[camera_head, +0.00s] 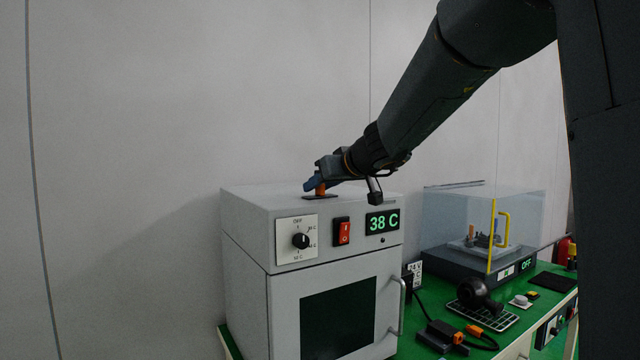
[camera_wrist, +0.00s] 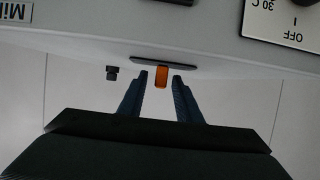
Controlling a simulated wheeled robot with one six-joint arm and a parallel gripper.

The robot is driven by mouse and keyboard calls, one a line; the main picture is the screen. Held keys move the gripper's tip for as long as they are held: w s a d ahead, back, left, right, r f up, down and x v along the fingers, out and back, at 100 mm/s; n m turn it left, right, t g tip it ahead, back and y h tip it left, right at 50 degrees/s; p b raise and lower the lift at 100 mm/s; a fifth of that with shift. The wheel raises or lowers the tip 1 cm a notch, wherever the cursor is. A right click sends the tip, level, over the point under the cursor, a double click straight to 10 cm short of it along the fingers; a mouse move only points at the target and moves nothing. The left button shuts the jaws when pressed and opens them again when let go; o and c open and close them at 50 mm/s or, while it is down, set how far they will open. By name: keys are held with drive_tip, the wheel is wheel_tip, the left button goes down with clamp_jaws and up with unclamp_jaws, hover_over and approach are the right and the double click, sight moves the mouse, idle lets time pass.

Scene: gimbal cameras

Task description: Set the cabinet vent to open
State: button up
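The cabinet (camera_head: 245,235) is a light grey box with a dark window, standing on a green bench. On its top lies a thin dark plate (camera_head: 333,197) with an upright orange vent tab (camera_head: 320,189). My gripper (camera_head: 314,182) is at the tab, above the cabinet top. In the wrist view, the orange tab (camera_wrist: 161,77) stands at the dark plate (camera_wrist: 165,63), between my two blue fingertips (camera_wrist: 160,76). The fingers are open, with a visible gap on each side of the tab. Any vent markings are too small or hidden to read.
The cabinet front has a dial (camera_head: 300,241), a red switch (camera_head: 344,232) and a display (camera_head: 382,222) reading 38 C. A clear-covered box (camera_head: 455,265) with a yellow handle stands to the right. A small dark knob (camera_wrist: 111,72) shows beside the plate in the wrist view.

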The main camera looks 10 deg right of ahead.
sight(341, 195)
clamp_jaws()
drive_tip(key=shift+d, duration=0.1)
drive_tip(key=d+b, duration=0.1)
drive_tip(key=w+d+b, duration=0.1)
drive_tip(key=d+b, duration=0.2)
drive_tip(key=shift+w+d+f, duration=0.15)
drive_tip(key=shift+w, duration=0.15)
drive_tip(key=shift+w+d+b, duration=0.15)
drive_tip(key=shift+d+b, duration=0.5)
drive_tip(key=shift+b, duration=0.2)
drive_tip(key=shift+d, duration=0.1)
drive_tip(key=shift+d+r, duration=0.1)
drive_tip(key=shift+r, duration=0.1)
unclamp_jaws()
drive_tip(key=shift+d, duration=0.15)
